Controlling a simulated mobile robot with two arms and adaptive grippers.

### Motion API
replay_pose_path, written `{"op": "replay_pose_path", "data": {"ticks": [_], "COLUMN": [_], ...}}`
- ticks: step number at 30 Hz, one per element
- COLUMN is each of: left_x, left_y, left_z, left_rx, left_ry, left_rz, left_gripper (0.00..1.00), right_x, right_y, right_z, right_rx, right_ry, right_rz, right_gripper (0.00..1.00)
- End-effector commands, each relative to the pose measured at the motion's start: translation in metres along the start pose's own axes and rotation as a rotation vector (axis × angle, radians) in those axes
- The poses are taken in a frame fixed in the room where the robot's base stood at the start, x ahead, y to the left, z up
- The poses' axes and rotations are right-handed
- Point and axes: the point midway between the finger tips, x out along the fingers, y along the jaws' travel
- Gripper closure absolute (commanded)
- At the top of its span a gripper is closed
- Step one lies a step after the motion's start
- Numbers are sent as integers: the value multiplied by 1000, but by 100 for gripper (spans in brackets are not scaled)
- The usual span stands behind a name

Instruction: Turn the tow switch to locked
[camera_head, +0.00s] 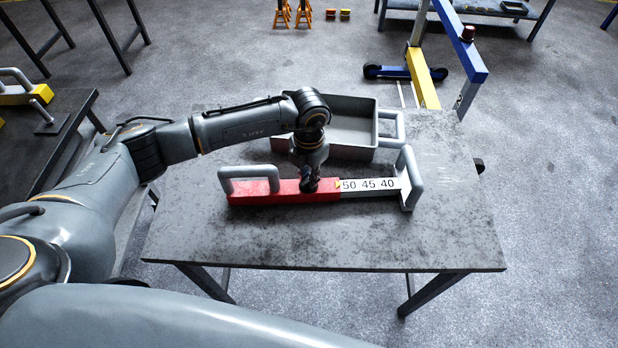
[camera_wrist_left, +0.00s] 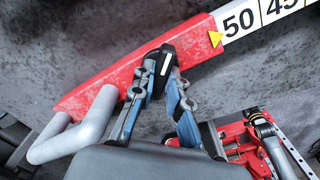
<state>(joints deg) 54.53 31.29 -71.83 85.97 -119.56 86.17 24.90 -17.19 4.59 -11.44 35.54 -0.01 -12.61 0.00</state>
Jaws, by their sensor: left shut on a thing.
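A red bar (camera_head: 262,190) with a grey handle (camera_head: 249,173) lies on the grey table. A white scale strip (camera_head: 368,184) marked 50 45 40 extends from its right end, where a yellow pointer (camera_wrist_left: 215,39) sits at the 50. The tow switch appears to be the small black knob (camera_wrist_left: 166,60) with a white line, at the red bar's lower edge in the left wrist view. My left gripper (camera_head: 309,184) points down onto the bar. Its fingers (camera_wrist_left: 166,78) are shut on this knob. The gripper hides the knob in the head view. I cannot read any locked mark. My right gripper is not in view.
A grey metal tray (camera_head: 357,104) stands behind the bar. A second grey handle (camera_head: 409,178) stands at the strip's right end. The table's front and right parts (camera_head: 440,235) are clear. A blue and yellow frame (camera_head: 425,80) stands on the floor behind.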

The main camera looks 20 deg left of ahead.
Motion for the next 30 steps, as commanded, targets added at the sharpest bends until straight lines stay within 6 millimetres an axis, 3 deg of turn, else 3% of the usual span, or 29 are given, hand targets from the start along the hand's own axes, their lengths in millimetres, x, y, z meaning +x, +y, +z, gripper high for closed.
{"op": "replay_pose_path", "data": {"ticks": [18, 30], "left_x": [0, 0], "left_y": [0, 0], "left_z": [1, 1], "left_rx": [-565, -787], "left_ry": [-3, -2], "left_rz": [-1, 0], "left_gripper": [100, 100], "right_x": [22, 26], "right_y": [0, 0], "right_z": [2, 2], "right_rx": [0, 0], "right_ry": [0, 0], "right_rz": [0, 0], "right_gripper": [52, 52]}}
